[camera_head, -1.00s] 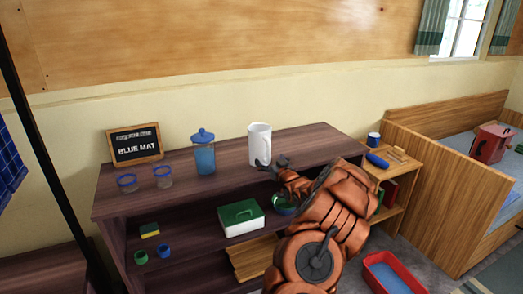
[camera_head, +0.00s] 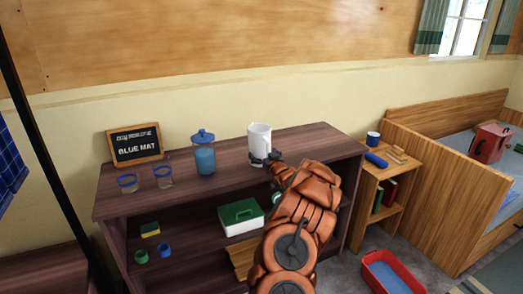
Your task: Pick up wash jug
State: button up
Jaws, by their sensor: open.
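The wash jug is the white jug (camera_head: 259,137) standing upright on the top of the dark wooden shelf (camera_head: 325,143), near its middle. My gripper (camera_head: 262,160) is at the front of the jug's lower part, with its dark fingers open and spread across the jug's front. I cannot tell whether the fingers touch the jug. My copper-coloured arm reaches up from the bottom of the view and hides part of the shelf below. The jug's base is partly hidden by the gripper.
Left of the jug stand a blue lidded jar (camera_head: 204,155), two blue-rimmed glasses (camera_head: 163,176) and a "BLUE MAT" sign (camera_head: 135,146). Below is a green-lidded box (camera_head: 240,216). A small wooden stand (camera_head: 392,170) is at right, with a red tub (camera_head: 392,275) on the floor.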

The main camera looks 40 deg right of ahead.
jog(key=shift+c, duration=0.4)
grip_shut()
dwell(0.4)
dwell(0.4)
